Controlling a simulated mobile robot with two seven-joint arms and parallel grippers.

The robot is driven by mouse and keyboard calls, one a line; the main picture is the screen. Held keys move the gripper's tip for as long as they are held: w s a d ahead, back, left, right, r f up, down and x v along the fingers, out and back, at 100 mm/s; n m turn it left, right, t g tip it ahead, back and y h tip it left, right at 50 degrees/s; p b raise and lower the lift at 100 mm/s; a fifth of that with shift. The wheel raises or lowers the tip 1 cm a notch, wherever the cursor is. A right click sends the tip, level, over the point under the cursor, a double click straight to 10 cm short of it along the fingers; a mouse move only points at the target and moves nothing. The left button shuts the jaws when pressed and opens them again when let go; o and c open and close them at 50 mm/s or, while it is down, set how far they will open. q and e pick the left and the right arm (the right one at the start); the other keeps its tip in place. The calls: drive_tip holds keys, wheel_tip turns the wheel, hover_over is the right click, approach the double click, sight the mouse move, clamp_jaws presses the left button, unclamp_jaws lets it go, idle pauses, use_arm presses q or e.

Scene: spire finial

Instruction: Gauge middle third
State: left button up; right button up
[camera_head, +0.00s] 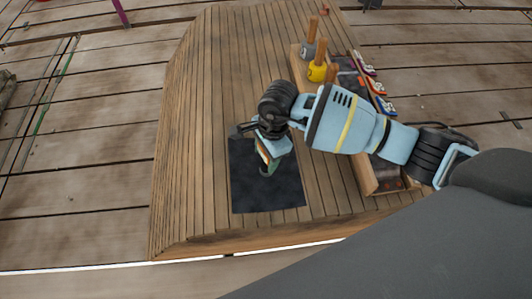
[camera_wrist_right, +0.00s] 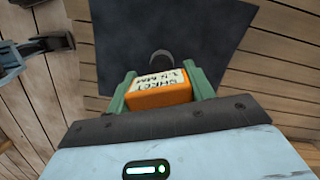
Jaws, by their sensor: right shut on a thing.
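A dark flat sheet (camera_head: 265,196) lies on the slatted wooden bench top, and it fills the upper middle of the right wrist view (camera_wrist_right: 205,35). My right gripper (camera_head: 268,164) is over the sheet's upper part. Its green fingers are shut on an orange block gauge (camera_wrist_right: 160,96) with a pale label that seems to read "SHEET 1.5 MM". A dark curved mark or edge (camera_wrist_right: 162,56) shows just beyond the block. I cannot tell whether the gauge touches the sheet.
A wooden tray (camera_head: 368,183) lies along the bench's right side, partly behind my right arm. A yellow-headed mallet (camera_head: 317,72) and a grey-headed one (camera_head: 308,49) stand there. Several small coloured items (camera_head: 376,86) lie beside it. The bench's left side is clear.

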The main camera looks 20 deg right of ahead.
drive_tip(key=shift+r+p, duration=0.55)
drive_tip(key=shift+r, duration=0.2)
drive_tip(key=shift+r+p, duration=1.1)
drive_tip(key=shift+r, duration=0.7)
drive_tip(key=shift+f, duration=0.1)
drive_tip(key=shift+f, duration=0.15)
drive_tip(key=shift+f+b, duration=1.4)
drive_tip(key=shift+f, duration=0.75)
